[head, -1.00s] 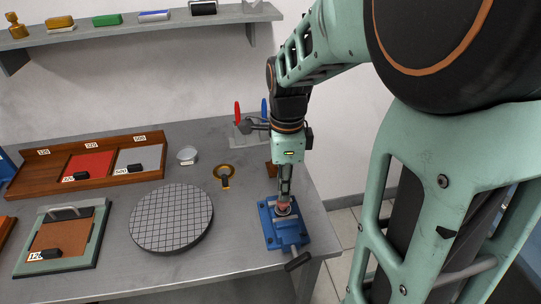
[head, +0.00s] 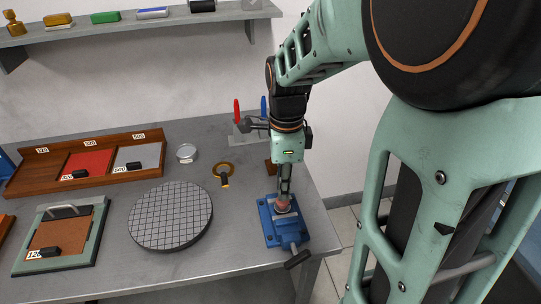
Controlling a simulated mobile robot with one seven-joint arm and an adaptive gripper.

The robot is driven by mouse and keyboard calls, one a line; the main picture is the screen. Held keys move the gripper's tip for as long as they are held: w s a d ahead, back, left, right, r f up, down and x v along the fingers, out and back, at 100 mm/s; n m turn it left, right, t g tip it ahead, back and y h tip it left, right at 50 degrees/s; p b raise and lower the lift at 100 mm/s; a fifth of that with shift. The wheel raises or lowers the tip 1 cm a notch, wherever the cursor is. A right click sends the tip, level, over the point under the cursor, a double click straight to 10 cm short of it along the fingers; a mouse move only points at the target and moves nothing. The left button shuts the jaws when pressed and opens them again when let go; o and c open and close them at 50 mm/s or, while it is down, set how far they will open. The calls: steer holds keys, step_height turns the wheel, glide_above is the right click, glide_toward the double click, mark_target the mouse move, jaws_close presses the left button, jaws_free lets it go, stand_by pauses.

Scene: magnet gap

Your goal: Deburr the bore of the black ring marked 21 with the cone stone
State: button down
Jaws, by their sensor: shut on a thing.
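My gripper (head: 285,192) points straight down over the blue vise (head: 268,232) at the right end of the bench. It is shut on a small pinkish thing (head: 283,207), which looks like the cone stone. Its lower end meets the top of the vise. The black ring marked 21 cannot be made out; the fingers, the stone and the vise jaws cover that spot, and no number is readable there. Whether the stone is inside a bore cannot be told.
A round gridded plate (head: 170,216) lies left of the vise. A brass-coloured ring with a dark handle (head: 231,167) and a clear round dish (head: 186,153) lie behind. A wooden tray (head: 48,174) and a green-framed board (head: 100,222) stand left. A rack with red and blue handles (head: 238,134) is behind my gripper.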

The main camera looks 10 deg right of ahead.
stand_by(0.3)
steer(key=n, duration=0.3)
stand_by(0.4)
steer(key=m+p, duration=0.1)
steer(key=m, duration=0.5)
steer(key=shift+f, duration=0.1)
steer(key=n, duration=0.6)
stand_by(0.4)
steer(key=shift+p, duration=0.3)
steer(key=m, duration=0.2)
steer(key=shift+m, duration=0.3)
steer(key=m+p, duration=0.1)
steer(key=m, duration=0.2)
steer(key=shift+m, duration=0.4)
